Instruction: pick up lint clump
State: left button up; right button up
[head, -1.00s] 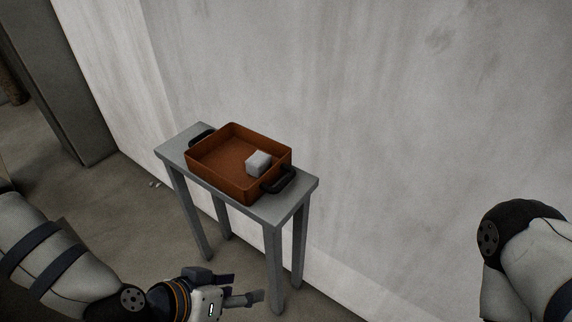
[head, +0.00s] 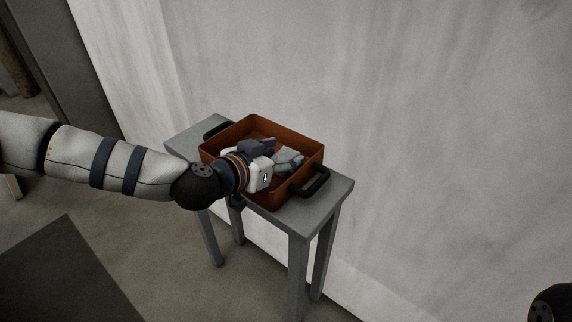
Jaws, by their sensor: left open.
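The lint clump (head: 290,157) is a small light grey block inside the brown tray (head: 310,150), toward its right side. It is partly hidden by my left gripper (head: 281,153), which reaches into the tray from the left. The left fingers are open and at the clump; whether they touch it I cannot tell. My right gripper is out of view.
The tray has black handles and stands on a narrow grey table (head: 335,190) close to a pale wall (head: 400,110). A dark flat surface (head: 70,280) is at the lower left. The tray walls surround the clump.

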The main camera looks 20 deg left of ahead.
pick_arm(q)
jog(key=x, duration=0.2)
jog(key=shift+w+d+f, duration=0.1)
jog(key=shift+w+f, duration=0.05)
jog(key=shift+w, duration=0.15)
jog(key=c, duration=0.7)
